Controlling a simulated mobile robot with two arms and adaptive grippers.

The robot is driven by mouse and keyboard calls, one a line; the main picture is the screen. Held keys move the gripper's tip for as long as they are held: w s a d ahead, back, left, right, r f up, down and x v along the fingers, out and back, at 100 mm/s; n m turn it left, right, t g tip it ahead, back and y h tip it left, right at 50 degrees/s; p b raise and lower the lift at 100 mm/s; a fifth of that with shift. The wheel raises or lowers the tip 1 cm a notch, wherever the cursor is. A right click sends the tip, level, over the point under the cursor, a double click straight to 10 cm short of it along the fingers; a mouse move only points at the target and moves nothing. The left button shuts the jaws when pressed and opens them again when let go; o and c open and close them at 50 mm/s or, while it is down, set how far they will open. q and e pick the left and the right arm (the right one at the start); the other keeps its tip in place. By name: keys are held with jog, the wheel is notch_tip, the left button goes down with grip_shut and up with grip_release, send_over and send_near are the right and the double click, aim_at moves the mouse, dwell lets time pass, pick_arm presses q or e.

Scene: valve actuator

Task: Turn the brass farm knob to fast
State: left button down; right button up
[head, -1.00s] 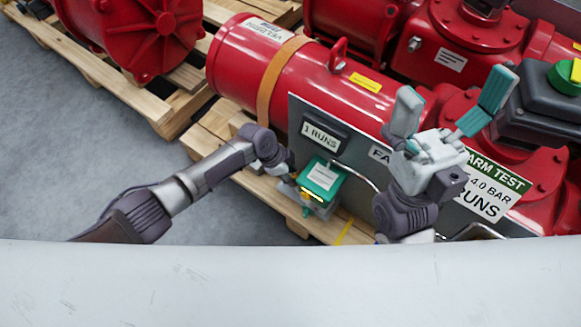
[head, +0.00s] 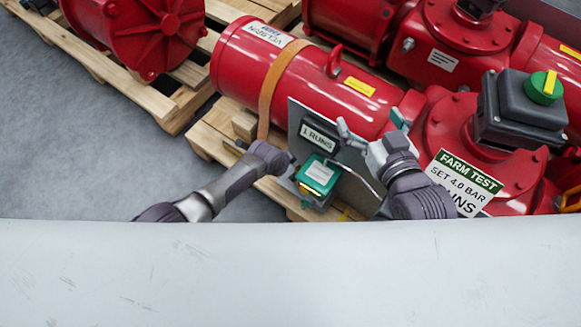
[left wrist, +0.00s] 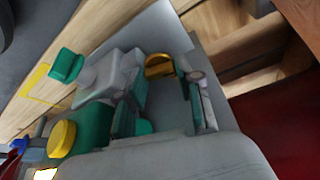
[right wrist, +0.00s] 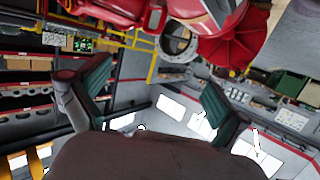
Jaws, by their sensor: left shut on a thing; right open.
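A small yellow brass-coloured knob (left wrist: 158,66) sits on the grey plate in the left wrist view. My left gripper (left wrist: 162,80) has its fingers on either side of this knob and is shut on it. In the head view the left gripper (head: 291,160) is at the left edge of the panel (head: 296,125), and its fingertips and this knob are mostly hidden. My right gripper (head: 372,128) is open and empty in front of the panel, also in the right wrist view (right wrist: 155,80). No readable fast mark shows.
A green-topped box (head: 318,174) sits low on the panel under the "1 RUNS" plate (head: 319,137). A second yellow knob (left wrist: 62,138) is near the left gripper. A red cylinder (head: 290,75) lies behind; grey floor is free at left.

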pick_arm(q)
jog(key=shift+n, duration=0.4)
pick_arm(e)
jog(key=shift+s+d+f+g+h, duration=0.2)
jog(key=shift+s+f+g, duration=0.25)
jog(key=shift+f, duration=0.3)
jog(key=shift+s+d+f+g+h, duration=0.1)
jog(key=shift+s+d+f+g, duration=0.2)
jog(key=shift+f+g, duration=0.35)
jog(key=shift+f, duration=0.1)
pick_arm(q)
jog(key=c, duration=1)
grip_release()
jog(key=shift+c, duration=0.2)
pick_arm(e)
jog(key=shift+a, duration=0.1)
pick_arm(q)
jog(key=shift+r, duration=0.1)
jog(key=v, duration=1.2)
jog(key=shift+s, duration=0.2)
jog(key=shift+d, duration=0.1)
